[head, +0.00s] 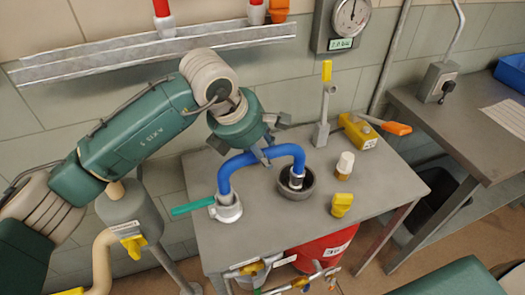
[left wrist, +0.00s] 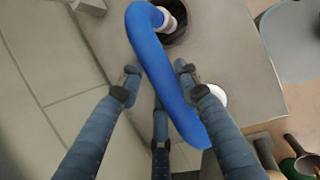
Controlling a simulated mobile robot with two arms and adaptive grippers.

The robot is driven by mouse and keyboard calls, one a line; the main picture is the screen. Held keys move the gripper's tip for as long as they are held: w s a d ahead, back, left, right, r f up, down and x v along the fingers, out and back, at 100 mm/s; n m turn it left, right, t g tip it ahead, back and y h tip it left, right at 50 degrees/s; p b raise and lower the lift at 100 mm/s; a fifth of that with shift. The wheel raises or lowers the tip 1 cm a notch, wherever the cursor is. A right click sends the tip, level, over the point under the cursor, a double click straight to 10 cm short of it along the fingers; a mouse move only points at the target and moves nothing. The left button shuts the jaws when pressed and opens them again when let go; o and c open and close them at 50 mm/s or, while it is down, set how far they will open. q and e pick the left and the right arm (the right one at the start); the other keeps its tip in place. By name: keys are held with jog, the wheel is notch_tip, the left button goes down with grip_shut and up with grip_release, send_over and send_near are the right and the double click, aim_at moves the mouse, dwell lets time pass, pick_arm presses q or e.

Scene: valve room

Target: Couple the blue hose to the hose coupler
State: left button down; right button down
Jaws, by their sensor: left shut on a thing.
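The blue hose (head: 290,150) arches over the grey table. Its right end, with a pale metal fitting, stands in a dark round cup (head: 284,190). Its left end comes down at a white coupler (head: 229,210) with a green lever (head: 193,206) pointing left; I cannot tell whether it is locked there. My left gripper (head: 263,153) is shut on the hose near the top of its arch. In the left wrist view the hose (left wrist: 158,55) runs between the fingers (left wrist: 159,82), and the cup (left wrist: 180,27) shows at its far end. My right gripper is not in view.
On the table stand an upright yellow-tipped lever (head: 325,105), a yellow box with an orange handle (head: 358,131), a small white-capped bottle (head: 345,164) and a yellow knob (head: 342,204). A red bucket (head: 323,249) is below. A gauge (head: 350,18) hangs on the wall.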

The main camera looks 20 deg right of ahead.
pick_arm(q)
jog(key=shift+r, duration=0.1)
jog(key=c, duration=0.8)
grip_release()
jog(key=shift+o, duration=0.2)
jog(key=shift+r+p, duration=1.3)
jog(key=shift+r, duration=2.15)
